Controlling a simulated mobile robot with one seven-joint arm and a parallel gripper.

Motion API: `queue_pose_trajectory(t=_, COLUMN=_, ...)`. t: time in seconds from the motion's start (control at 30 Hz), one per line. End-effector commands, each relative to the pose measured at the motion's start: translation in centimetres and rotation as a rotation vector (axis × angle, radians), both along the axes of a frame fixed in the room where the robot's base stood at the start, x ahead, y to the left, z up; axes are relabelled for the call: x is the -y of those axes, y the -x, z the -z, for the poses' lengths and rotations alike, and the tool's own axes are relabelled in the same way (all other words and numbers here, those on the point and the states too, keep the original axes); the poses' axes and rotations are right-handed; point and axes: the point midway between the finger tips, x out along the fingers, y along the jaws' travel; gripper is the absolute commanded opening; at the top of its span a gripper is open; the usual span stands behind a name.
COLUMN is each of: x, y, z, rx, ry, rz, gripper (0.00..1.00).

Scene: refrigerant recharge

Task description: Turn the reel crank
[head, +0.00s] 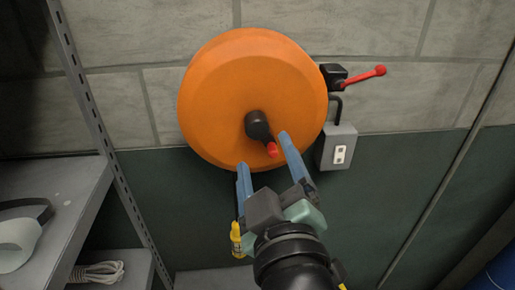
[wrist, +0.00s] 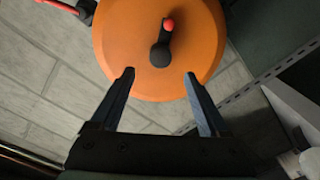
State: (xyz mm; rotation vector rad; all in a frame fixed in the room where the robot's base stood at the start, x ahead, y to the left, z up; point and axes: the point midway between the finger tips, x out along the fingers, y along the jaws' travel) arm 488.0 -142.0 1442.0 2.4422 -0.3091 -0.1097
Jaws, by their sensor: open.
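The orange reel (head: 215,90) is a large round drum mounted on the wall. At its centre is the black crank (head: 257,126) with a red knob (head: 271,149) at its end, pointing down and slightly right in the head view. My gripper (head: 262,149) is open, its two blue fingers reaching toward the lower part of the reel, with the red knob appearing between them. In the wrist view, the reel (wrist: 120,40) is ahead of my open gripper (wrist: 160,72), and the crank (wrist: 160,52) shows beyond the fingertips. Nothing is between the fingers there.
A black fitting with a red lever (head: 366,76) sticks out right of the reel. Below it is a grey outlet box (head: 338,148). A metal shelf (head: 75,190) stands at left, holding a coiled cable (head: 97,273). A yellow bottle (head: 237,240) shows beside my gripper.

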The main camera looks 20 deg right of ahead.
Motion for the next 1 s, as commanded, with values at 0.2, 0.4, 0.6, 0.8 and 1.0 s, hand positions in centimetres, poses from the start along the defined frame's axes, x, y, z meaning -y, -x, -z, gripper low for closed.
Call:
queue_pose_trajectory(t=0.2, x=1.1, y=-4.1, z=-0.2, rx=0.001, ry=0.000, rz=-0.001, gripper=0.79)
queue_pose_trajectory(t=0.4, x=1.7, y=-6.6, z=-0.1, rx=0.000, ry=0.001, rz=0.000, gripper=0.79)
queue_pose_trajectory(t=0.6, x=1.9, y=-7.5, z=0.0, rx=0.000, ry=0.000, rz=0.000, gripper=0.79)
queue_pose_trajectory(t=0.8, x=1.9, y=-7.5, z=0.0, rx=0.000, ry=0.000, rz=0.000, gripper=0.79)
queue_pose_trajectory(t=1.0, x=1.9, y=-7.5, z=0.0, rx=0.000, ry=0.000, rz=0.000, gripper=0.52)
